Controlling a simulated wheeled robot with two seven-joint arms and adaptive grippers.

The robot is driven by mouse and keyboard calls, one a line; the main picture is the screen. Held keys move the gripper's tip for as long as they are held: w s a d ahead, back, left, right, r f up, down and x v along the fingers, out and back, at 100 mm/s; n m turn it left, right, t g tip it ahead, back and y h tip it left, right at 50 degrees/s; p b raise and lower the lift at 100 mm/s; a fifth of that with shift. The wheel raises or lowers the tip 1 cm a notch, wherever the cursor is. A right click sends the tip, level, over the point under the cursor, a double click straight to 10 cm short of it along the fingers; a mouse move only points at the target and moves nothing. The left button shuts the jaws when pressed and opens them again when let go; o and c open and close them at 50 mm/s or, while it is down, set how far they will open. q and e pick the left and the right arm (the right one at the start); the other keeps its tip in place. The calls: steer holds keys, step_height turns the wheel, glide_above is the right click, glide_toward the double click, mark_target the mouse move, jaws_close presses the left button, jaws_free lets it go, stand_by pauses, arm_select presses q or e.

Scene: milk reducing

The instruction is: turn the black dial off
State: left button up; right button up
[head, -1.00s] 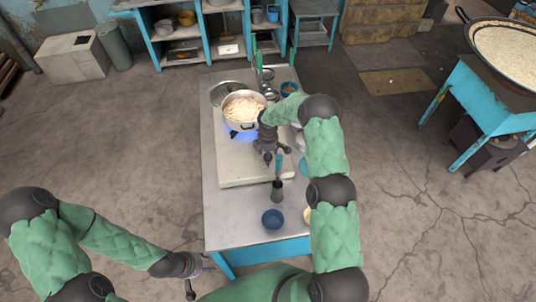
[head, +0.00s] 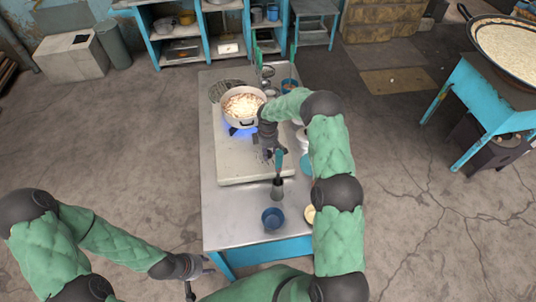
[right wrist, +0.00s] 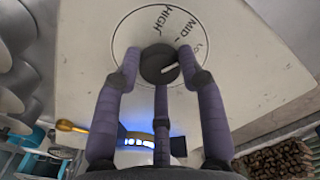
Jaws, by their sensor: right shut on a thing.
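The black dial (right wrist: 159,64) sits on the pale stove front, ringed by a printed circle reading HIGH, MID and a partly covered third label. Its white mark points right, towards the third label. My right gripper (right wrist: 160,77) is shut on the dial, with purple fingers around its rim. In the head view my right gripper (head: 270,152) is at the stove's front and hides the dial. The stove (head: 235,172) has a blue flame (head: 240,130) lit under a pot (head: 243,122). My left gripper (head: 203,272) has its fingers apart and is empty, left of the table's front corner.
A blue bowl (head: 273,218) and a dark brush-like tool with a blue handle (head: 278,188) stand on the metal table (head: 230,215) near my right arm. Bowls and cups sit along the table's right side. A large pan (head: 507,55) rests on a blue stand at right.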

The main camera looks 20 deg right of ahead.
steer(key=m+b, duration=0.2)
steer(key=m, duration=0.1)
steer(key=shift+f, duration=0.2)
steer(key=m+b, duration=0.2)
steer(key=m, duration=0.1)
steer(key=shift+m+b, duration=0.3)
steer(key=m+b, duration=0.1)
steer(key=m, duration=0.2)
steer(key=shift+r+b, duration=0.1)
steer(key=shift+b, duration=0.3)
steer(key=shift+m+b, duration=0.55)
steer(key=shift+m, duration=0.95)
steer(key=o, duration=1.1)
steer(key=shift+o, duration=0.2)
steer(key=shift+r, duration=0.2)
step_height(320, 180, up, 12)
